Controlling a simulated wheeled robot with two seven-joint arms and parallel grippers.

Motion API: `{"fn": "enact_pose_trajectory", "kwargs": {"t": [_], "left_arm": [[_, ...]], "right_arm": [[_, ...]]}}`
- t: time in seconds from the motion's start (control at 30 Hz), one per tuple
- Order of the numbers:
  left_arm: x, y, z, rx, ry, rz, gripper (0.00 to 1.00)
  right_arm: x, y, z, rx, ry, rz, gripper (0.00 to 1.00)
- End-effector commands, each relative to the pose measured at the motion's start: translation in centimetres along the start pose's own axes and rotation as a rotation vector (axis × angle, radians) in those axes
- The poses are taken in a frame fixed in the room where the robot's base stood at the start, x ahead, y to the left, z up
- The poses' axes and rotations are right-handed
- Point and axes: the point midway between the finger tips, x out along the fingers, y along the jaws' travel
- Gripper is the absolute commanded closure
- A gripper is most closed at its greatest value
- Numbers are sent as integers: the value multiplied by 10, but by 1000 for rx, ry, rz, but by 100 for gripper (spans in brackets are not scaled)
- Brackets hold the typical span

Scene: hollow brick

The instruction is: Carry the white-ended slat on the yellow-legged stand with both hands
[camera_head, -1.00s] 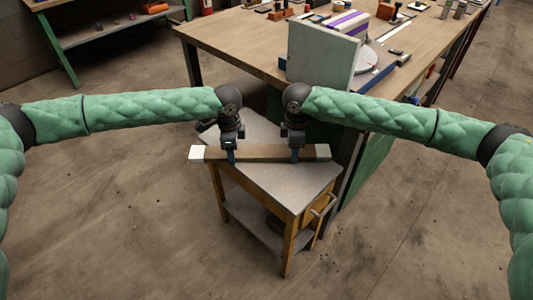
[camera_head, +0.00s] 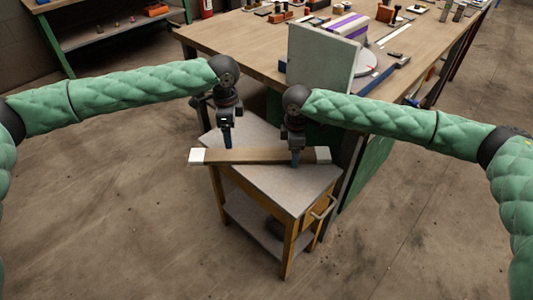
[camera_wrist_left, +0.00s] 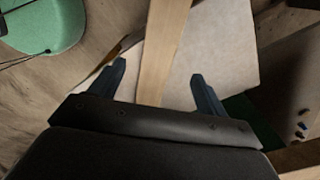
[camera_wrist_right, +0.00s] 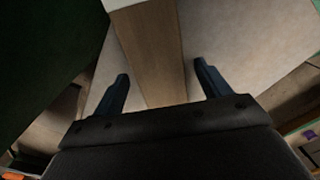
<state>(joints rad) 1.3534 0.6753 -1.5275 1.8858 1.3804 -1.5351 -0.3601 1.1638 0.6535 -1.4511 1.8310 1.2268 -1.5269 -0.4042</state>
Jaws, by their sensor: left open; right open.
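The brown slat (camera_head: 255,156) lies across the top of the yellow-legged stand (camera_head: 285,185). Its white left end (camera_head: 197,156) sticks out past the stand's left edge; its pale right end (camera_head: 322,155) is near the right edge. My left gripper (camera_head: 227,144) is open, raised above the slat left of its middle. In the left wrist view the slat (camera_wrist_left: 163,45) runs between the spread fingers. My right gripper (camera_head: 295,161) is open, low at the slat's right part. In the right wrist view the slat (camera_wrist_right: 150,45) passes between its fingers, with gaps on both sides.
A large workbench (camera_head: 225,35) stands behind, with a grey-green upright panel (camera_head: 320,58) at its near edge and tools on top. A green-legged shelf (camera_head: 105,27) is at the far left. The floor (camera_head: 110,220) left and in front of the stand is clear.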

Motion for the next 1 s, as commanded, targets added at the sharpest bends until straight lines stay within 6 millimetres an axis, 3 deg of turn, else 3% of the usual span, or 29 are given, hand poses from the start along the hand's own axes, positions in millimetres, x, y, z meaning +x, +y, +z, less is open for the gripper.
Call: {"fn": "enact_pose_trajectory", "kwargs": {"t": [0.2,0.43,0.8,1.0], "left_arm": [[-22,0,0,-1,0,1,24],[-26,0,0,-1,-1,1,24],[-26,0,0,-1,0,1,24],[-26,0,0,-1,0,1,24]], "right_arm": [[0,0,0,0,0,0,24],[-12,0,0,0,0,0,24],[-80,1,0,-1,1,2,24],[-107,1,0,0,0,1,24]]}}
